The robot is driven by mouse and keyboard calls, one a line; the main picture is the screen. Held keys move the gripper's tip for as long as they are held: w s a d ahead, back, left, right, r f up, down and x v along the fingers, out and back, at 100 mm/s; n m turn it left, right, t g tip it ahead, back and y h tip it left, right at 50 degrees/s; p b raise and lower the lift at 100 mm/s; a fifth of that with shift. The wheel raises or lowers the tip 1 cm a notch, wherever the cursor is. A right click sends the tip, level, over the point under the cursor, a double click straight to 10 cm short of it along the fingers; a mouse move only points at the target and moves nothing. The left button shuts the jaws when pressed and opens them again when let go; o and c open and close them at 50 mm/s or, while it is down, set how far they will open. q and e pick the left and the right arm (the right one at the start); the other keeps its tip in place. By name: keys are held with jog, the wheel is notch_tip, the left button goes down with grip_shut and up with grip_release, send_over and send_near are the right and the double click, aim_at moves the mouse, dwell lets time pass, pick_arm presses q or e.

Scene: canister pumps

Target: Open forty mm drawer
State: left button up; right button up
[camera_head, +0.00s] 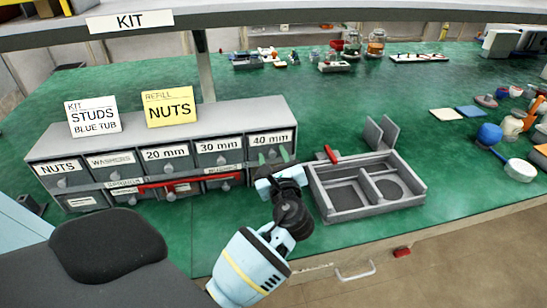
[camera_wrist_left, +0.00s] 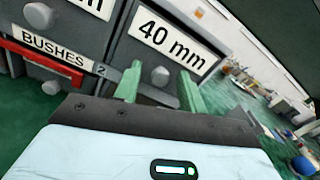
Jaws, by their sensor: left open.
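The 40 mm drawer (camera_head: 286,151) is the top right drawer of a grey cabinet (camera_head: 190,119) and looks shut. Its white label (camera_wrist_left: 165,38) and round knob (camera_wrist_left: 160,77) show in the left wrist view. My left gripper (camera_head: 274,157) is in front of this drawer, with its green fingers open. In the left wrist view, the gripper (camera_wrist_left: 160,91) has one finger on each side of the knob. I cannot tell whether the fingers touch it. The gripper hides the lower part of the drawer front in the head view. My right gripper is not in view.
A grey divided tray (camera_head: 415,190) stands right of my left gripper. A red bar (camera_head: 190,180) crosses the lower drawers. A NUTS card (camera_head: 168,107) and a STUDS card (camera_head: 93,116) stand on the cabinet.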

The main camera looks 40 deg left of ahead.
pick_arm(q)
grip_shut()
dwell(0.3)
